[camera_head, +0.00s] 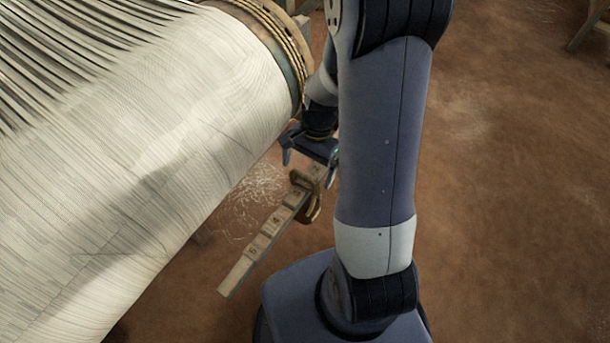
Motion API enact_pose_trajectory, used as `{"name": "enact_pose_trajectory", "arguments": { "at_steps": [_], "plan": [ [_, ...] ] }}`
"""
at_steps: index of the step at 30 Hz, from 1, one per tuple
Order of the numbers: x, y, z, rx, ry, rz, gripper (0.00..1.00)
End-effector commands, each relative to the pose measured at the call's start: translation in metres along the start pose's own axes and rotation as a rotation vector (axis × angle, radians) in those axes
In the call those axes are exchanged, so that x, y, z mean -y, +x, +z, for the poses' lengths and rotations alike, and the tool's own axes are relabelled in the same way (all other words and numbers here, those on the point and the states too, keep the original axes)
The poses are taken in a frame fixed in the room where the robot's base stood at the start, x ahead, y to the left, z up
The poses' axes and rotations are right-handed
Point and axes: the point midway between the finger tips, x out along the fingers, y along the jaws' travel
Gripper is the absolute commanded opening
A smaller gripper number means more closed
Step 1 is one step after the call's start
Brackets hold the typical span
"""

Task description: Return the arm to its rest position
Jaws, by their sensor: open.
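Just below the fingers is a brown wooden piece (304,196) at the upper end of a pale wooden bar (250,262) with dark marks. I cannot tell whether the fingers touch the brown piece.
The roller fills the left side, with a rope-wrapped rim (280,35) close to my arm. Loose pale threads (255,195) lie on the brown earthen floor (510,200). The floor at the right is clear, except for a wooden leg (588,25) in the top right corner.

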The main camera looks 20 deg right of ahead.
Motion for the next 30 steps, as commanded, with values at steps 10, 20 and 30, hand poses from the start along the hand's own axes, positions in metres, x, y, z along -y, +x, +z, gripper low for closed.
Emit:
{"name": "enact_pose_trajectory", "arguments": {
  "at_steps": [10,20,30],
  "plan": [
    [0.000,-0.012,0.000,0.000,0.001,0.000,1.00],
    [0.000,0.006,0.000,0.002,0.000,0.002,1.00],
    [-0.001,0.062,0.000,0.004,0.000,0.004,1.00]
  ]
}}
